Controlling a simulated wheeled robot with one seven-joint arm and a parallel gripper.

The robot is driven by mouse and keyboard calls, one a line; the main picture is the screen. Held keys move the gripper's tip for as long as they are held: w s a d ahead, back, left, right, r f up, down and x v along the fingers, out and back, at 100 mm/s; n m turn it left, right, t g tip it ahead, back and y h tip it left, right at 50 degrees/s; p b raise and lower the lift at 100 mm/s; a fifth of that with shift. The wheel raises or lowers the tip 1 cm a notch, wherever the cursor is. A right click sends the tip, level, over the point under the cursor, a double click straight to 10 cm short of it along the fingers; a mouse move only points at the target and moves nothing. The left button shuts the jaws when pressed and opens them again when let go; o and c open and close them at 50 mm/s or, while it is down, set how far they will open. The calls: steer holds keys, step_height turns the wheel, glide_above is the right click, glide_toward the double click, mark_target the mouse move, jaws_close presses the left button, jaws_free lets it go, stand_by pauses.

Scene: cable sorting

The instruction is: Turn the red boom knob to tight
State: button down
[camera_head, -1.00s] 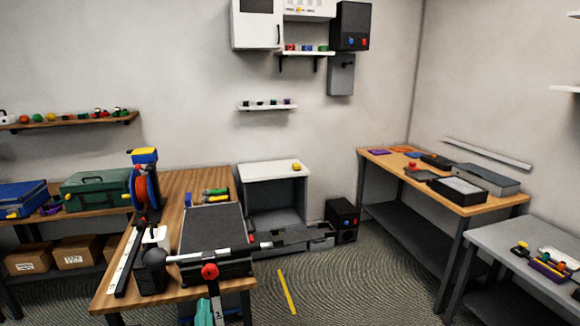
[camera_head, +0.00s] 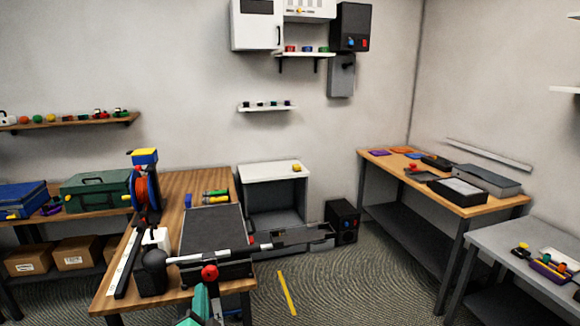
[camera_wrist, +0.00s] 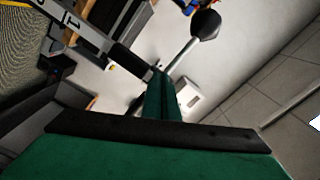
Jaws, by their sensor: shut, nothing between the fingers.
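The red boom knob (camera_head: 209,272) sits on the joint between the white-and-black boom (camera_head: 250,248) and its upright post. In the wrist view my green gripper fingers (camera_wrist: 161,85) are together and empty, close to the boom. The knob is hidden there.
The boom crosses over a wooden table (camera_head: 178,185) with a dark flat-topped box (camera_head: 213,226) and a cable reel (camera_head: 147,190). A white cabinet (camera_head: 272,172) stands behind. Floor with a yellow strip (camera_head: 287,292) is free to the right.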

steer(key=shift+x, duration=0.85)
steer(key=shift+d, duration=0.1)
steer(key=shift+d+r, duration=0.15)
steer(key=shift+r, duration=0.05)
steer(key=shift+w+r, duration=0.1)
steer(key=shift+r, duration=0.3)
stand_by(0.4)
steer(key=s, duration=0.6)
steer(key=shift+d+f, duration=0.25)
steer(key=shift+f, duration=0.1)
